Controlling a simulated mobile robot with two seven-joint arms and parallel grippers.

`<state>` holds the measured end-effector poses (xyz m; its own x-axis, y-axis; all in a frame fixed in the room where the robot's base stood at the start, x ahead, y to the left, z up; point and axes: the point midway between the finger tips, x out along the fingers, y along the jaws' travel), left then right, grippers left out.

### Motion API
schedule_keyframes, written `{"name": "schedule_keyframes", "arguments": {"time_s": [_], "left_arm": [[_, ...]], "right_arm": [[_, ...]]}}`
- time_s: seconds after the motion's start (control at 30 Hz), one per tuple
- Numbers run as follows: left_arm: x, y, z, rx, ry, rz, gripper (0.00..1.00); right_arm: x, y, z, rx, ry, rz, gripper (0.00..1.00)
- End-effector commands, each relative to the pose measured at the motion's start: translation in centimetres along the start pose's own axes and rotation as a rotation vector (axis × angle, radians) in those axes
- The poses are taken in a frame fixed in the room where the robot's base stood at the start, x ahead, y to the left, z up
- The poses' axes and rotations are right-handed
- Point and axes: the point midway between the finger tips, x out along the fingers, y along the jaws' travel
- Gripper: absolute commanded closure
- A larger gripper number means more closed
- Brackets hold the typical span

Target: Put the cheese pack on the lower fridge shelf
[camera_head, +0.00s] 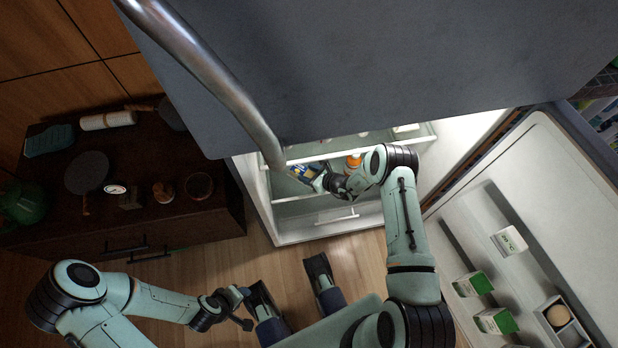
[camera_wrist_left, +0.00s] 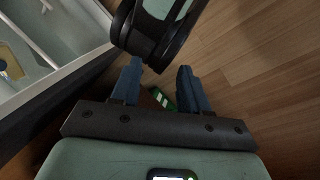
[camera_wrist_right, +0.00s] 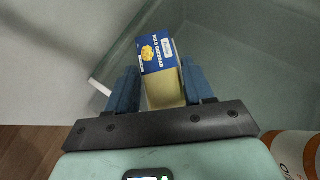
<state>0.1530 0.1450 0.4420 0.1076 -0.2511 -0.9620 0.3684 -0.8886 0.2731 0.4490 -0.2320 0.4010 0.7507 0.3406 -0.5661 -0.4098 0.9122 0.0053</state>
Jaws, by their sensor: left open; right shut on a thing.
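The cheese pack (camera_wrist_right: 160,75), a yellow block with a blue printed end, is between the fingers of my right gripper (camera_wrist_right: 160,84), which is shut on it. In the head view the pack (camera_head: 302,172) is inside the open fridge, at the left, just under the edge of an upper shelf (camera_head: 310,156). A pale glassy surface (camera_wrist_right: 240,80) lies behind the pack in the right wrist view; I cannot tell whether the pack touches it. My left gripper (camera_head: 244,308) is open and empty, low outside the fridge; its fingers also show in the left wrist view (camera_wrist_left: 160,80).
An orange and white bottle (camera_head: 353,161) stands close to my right gripper; it also shows in the right wrist view (camera_wrist_right: 300,152). The fridge door (camera_head: 550,190) is open at right, with cartons on it. A dark cabinet (camera_head: 140,225) with kitchen items stands at left.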

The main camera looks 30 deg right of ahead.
Motion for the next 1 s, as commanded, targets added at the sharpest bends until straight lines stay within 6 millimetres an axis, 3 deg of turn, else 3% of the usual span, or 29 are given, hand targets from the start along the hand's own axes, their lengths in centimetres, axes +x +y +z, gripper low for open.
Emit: {"name": "schedule_keyframes", "arguments": {"time_s": [0.27,0.67,0.7,0.73,0.77,1.0], "left_arm": [[1.5,-0.6,-2.1,-0.005,0.059,-0.004,0.55],[1.6,-0.6,-2.5,-0.005,0.069,-0.004,0.55],[1.6,-0.6,-2.5,-0.005,0.07,-0.004,0.55],[1.5,-0.6,-2.5,-0.005,0.07,-0.004,0.55],[1.5,-0.6,-2.5,-0.005,0.069,-0.004,0.55],[1.5,-0.6,-2.5,-0.005,0.069,-0.004,0.55]], "right_arm": [[2.0,0.0,-2.8,0.0,-0.001,0.0,1.0],[2.1,0.0,-3.0,0.0,-0.002,0.0,1.0],[2.0,0.0,-3.1,0.0,0.001,0.001,0.38],[2.0,0.0,-3.1,0.0,0.001,0.001,0.29],[2.0,0.0,-3.1,0.0,0.001,0.001,0.22],[2.0,0.0,-3.0,0.0,0.001,0.001,0.22]]}}
